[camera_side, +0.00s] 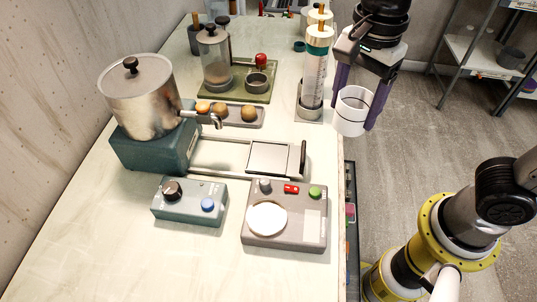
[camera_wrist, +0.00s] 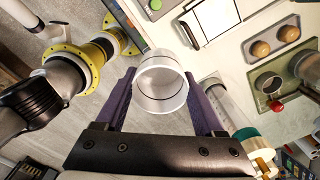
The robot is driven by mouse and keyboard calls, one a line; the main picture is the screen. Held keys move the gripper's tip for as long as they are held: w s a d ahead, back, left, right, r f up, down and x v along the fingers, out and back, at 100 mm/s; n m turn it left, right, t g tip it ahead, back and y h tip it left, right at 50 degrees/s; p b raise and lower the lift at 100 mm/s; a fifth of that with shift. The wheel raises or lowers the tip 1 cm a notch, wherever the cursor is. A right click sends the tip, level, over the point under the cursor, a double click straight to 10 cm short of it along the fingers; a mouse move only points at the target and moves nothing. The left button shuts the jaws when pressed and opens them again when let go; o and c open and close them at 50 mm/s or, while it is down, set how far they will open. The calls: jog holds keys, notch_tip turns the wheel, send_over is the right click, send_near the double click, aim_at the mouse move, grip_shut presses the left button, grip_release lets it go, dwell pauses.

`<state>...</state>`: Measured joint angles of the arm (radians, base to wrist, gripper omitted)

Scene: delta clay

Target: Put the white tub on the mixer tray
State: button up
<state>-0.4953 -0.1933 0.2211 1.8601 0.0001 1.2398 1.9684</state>
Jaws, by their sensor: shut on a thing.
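The white tub (camera_side: 351,118) is a short round cup with a thin dark line around it. My gripper (camera_side: 354,108) is shut on it, one purple finger on each side. The tub appears past the table's right edge, with floor behind it. The wrist view shows the tub (camera_wrist: 160,96) between the fingers (camera_wrist: 160,78). A teal mixer base (camera_side: 155,150) carries a large metal pot (camera_side: 140,98) with a black knob. A square pale tray plate (camera_side: 270,158) sits on rails extending right from that base. The plate looks empty.
A grey box (camera_side: 285,232) with a white disc and buttons and a blue-grey knob box (camera_side: 190,203) stand in front.

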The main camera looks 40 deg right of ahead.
jog(key=shift+a+f+n, duration=0.3)
jog(key=shift+a, duration=0.6)
jog(key=w+a+f, duration=0.4)
jog(key=w+a, duration=0.1)
jog(key=w, duration=0.2)
send_over(267, 157)
jog(key=f, duration=0.5)
jog(key=shift+s+d+f, duration=0.15)
jog(key=shift+s+f, duration=0.05)
jog(key=shift+s, duration=0.05)
jog(key=shift+w+f, duration=0.2)
jog(key=shift+f, duration=1.55)
jog(key=shift+f, duration=0.1)
jog(key=o, duration=1.3)
